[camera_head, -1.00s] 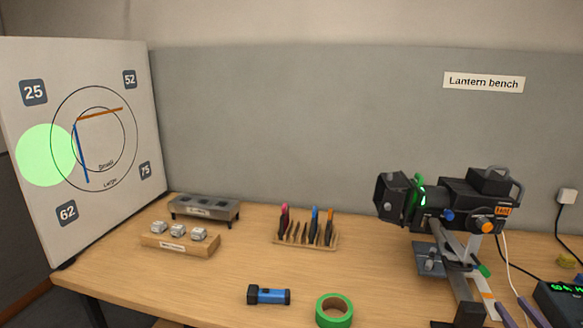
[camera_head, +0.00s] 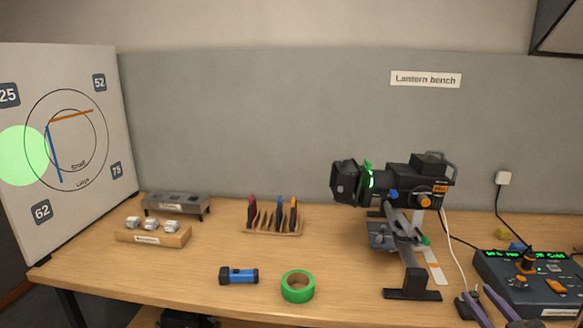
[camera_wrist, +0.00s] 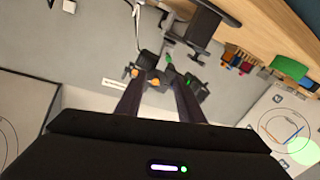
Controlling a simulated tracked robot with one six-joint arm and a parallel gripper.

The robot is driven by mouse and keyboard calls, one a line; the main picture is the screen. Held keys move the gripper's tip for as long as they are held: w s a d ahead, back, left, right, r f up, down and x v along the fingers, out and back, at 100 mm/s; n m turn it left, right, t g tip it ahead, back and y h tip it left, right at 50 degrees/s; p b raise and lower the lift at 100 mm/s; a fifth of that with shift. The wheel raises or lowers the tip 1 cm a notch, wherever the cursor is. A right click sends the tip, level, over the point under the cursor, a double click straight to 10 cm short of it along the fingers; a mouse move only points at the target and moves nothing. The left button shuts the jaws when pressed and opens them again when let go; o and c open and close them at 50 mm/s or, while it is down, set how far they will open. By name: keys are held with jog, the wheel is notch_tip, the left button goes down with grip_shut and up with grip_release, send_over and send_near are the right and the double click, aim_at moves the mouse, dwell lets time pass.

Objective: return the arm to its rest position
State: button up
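My gripper (camera_wrist: 161,80) shows in the wrist view as two dark, purple-grey fingers standing apart with nothing between them. In the head view the fingers of my gripper (camera_head: 477,293) show at the bottom right, just left of the control desk (camera_head: 528,285). The desk has a lit green display, an orange-topped knob and orange buttons. The black lantern (camera_head: 412,188) stands on its mount behind my gripper; it also shows upside down in the wrist view (camera_wrist: 148,72). Its beam makes a pale green spot (camera_head: 20,157) on the white board (camera_head: 100,200).
A blue torch (camera_head: 238,275) and a green tape roll (camera_head: 298,287) lie at the bench's front. A tool rack (camera_head: 271,227), a wooden block (camera_head: 153,237) with several small metal pieces and a grey holder (camera_head: 176,206) stand farther left. Cables run behind the desk.

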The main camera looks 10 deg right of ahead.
jog(key=s+d+f+m+g+h, duration=0.2)
jog(key=s+f+m+g, duration=0.1)
jog(key=s+f+g, duration=0.25)
jog(key=s+d+f+m+g+h, duration=0.1)
jog(key=s+d+f+m+g, duration=0.2)
jog(key=s+f+g, duration=0.25)
jog(key=a+r+n+y, duration=0.1)
jog(key=a+r, duration=0.4)
jog(key=a, duration=1)
jog(key=w+a+r+n+y, duration=0.1)
jog(key=a+r, duration=0.5)
jog(key=a, duration=1)
jog(key=a+r+n+g+y, duration=0.1)
jog(key=a+r+n+y, duration=0.2)
jog(key=a, duration=1.3)
notch_tip(320, 180, up, 3)
jog(key=shift+w+a+f+y, duration=0.15)
jog(key=shift+w+y, duration=0.25)
jog(key=shift+y, duration=0.5)
